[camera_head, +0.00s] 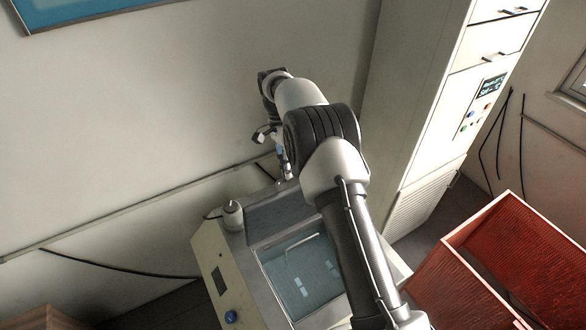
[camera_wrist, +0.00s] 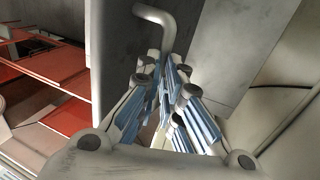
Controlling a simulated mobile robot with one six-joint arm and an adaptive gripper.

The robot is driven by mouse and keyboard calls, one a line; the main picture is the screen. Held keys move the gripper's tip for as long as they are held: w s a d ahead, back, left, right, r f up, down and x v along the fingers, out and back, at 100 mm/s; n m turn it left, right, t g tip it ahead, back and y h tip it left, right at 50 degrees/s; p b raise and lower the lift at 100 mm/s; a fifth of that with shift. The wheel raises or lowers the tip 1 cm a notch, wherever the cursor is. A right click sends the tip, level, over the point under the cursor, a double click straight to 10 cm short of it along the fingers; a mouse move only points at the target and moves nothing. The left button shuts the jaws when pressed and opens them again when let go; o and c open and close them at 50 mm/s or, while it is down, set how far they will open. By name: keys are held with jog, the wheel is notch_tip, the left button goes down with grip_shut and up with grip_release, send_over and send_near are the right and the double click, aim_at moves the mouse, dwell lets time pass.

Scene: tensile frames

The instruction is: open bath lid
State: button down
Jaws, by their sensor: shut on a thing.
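The bath (camera_head: 222,262) is a pale box below my arm, with a blue-green basin (camera_head: 290,270) showing from above. A grey panel (camera_head: 278,213), which looks like the raised lid, stands at the back of the basin; my arm covers part of it. My gripper (camera_head: 280,160) is above the back of the bath. In the wrist view, my blue-padded fingers (camera_wrist: 172,95) are closed around the lower end of a bent grey handle (camera_wrist: 160,18). The exact contact is hidden between the fingers.
A white knob-topped part (camera_head: 232,214) stands at the bath's back left corner, and a blue button (camera_head: 230,317) is on its front. A tall white cabinet (camera_head: 440,110) stands close on the right. Red mesh crates (camera_head: 520,260) are at lower right. The wall is close behind.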

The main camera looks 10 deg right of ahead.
jog(key=shift+x, duration=1.15)
jog(key=c, duration=2)
grip_release()
jog(key=shift+a, duration=0.15)
jog(key=o, duration=0.3)
jog(key=shift+w+a+f, duration=0.1)
jog(key=shift+w, duration=0.55)
jog(key=shift+o, duration=0.2)
jog(key=v, duration=0.7)
jog(key=shift+s+r, duration=0.25)
jog(key=shift+r, duration=0.35)
